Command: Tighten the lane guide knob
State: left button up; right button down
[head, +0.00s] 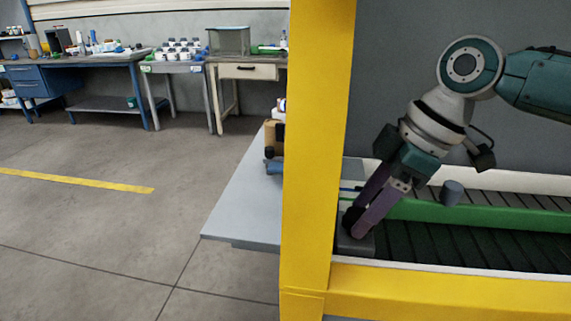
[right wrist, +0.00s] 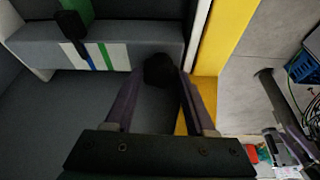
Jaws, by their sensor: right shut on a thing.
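My right gripper (head: 358,224) reaches down through the yellow frame to the near left end of the conveyor. Its purple fingers are shut on a black round knob (head: 350,217), which also shows between the fingertips in the right wrist view (right wrist: 160,70). The knob sits at a grey block (head: 356,243); the fingers hide part of it. The green lane guide (head: 480,215) runs along the conveyor to the right. A second, grey-blue knob (head: 452,192) stands at the guide, apart from the gripper. My left gripper is not in view.
A yellow post (head: 318,150) and a yellow lower beam (head: 450,295) frame the conveyor (head: 450,243), close to my right gripper. A grey side table (head: 245,205) stands left of the post. Workbenches line the back wall; the floor between is clear.

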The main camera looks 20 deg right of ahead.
jog(key=shift+r+m+p, duration=0.25)
jog(key=shift+m+p, duration=0.15)
jog(key=shift+p, duration=0.25)
jog(key=m+p, duration=0.2)
jog(key=p, duration=0.1)
jog(key=m+t+h+p, duration=0.1)
jog(key=m+p, duration=0.1)
jog(key=m+h+p, duration=0.1)
jog(key=m+p, duration=0.1)
jog(key=p, duration=0.1)
jog(key=shift+s+a+r+m+t+p, duration=0.1)
jog(key=shift+s+a+m+t+p, duration=0.05)
jog(key=shift+a+m+t+p, duration=0.2)
jog(key=m+h+p, duration=0.1)
jog(key=m+p, duration=0.1)
jog(key=m, duration=0.1)
jog(key=shift+a+m+h, duration=0.1)
jog(key=shift+m+h, duration=0.15)
jog(key=shift+h, duration=0.05)
jog(key=shift+f+m+h+p, duration=0.25)
jog(key=shift+m+h+p, duration=0.4)
jog(key=shift+m, duration=0.75)
jog(key=shift+c, duration=1.2)
grip_release()
jog(key=shift+f, duration=0.1)
